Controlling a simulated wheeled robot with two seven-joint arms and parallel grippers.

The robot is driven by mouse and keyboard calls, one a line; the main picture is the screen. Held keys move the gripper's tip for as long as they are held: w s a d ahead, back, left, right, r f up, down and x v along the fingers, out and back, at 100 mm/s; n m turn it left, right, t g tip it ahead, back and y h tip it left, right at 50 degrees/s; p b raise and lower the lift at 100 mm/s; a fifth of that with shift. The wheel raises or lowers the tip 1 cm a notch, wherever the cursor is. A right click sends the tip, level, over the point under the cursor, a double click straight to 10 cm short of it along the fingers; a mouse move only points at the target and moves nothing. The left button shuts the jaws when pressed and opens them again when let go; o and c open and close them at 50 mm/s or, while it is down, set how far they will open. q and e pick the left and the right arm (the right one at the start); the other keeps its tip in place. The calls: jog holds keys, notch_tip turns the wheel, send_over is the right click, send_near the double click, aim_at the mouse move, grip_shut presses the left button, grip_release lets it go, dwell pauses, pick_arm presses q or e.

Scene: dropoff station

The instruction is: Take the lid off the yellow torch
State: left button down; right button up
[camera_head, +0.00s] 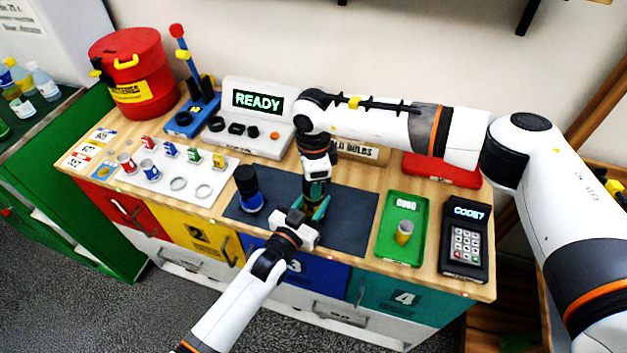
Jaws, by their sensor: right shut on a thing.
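My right gripper (317,188) points straight down over the dark mat and is shut on the dark upper part of an upright torch (318,193), which looks like its lid. Little of the torch shows between the grippers, and its yellow colour is hard to make out. My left gripper (308,216) reaches in from the front, with its teal fingers at the torch's lower part. Whether they are closed on it I cannot tell. A blue torch with a dark top (250,190) stands upright on the mat to the left.
The dark mat (352,222) lies mid-bench. A green tray (391,255) with a small cylinder (403,232) and a keypad (466,243) stand right. A white board (204,193) with cups and rings lies left. Behind are a READY display unit (257,100) and a red bin (140,75).

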jog(key=shift+r, duration=0.95)
jog(key=shift+r, duration=2)
pick_arm(q)
jog(key=c, duration=0.8)
grip_release()
jog(key=shift+o, duration=0.2)
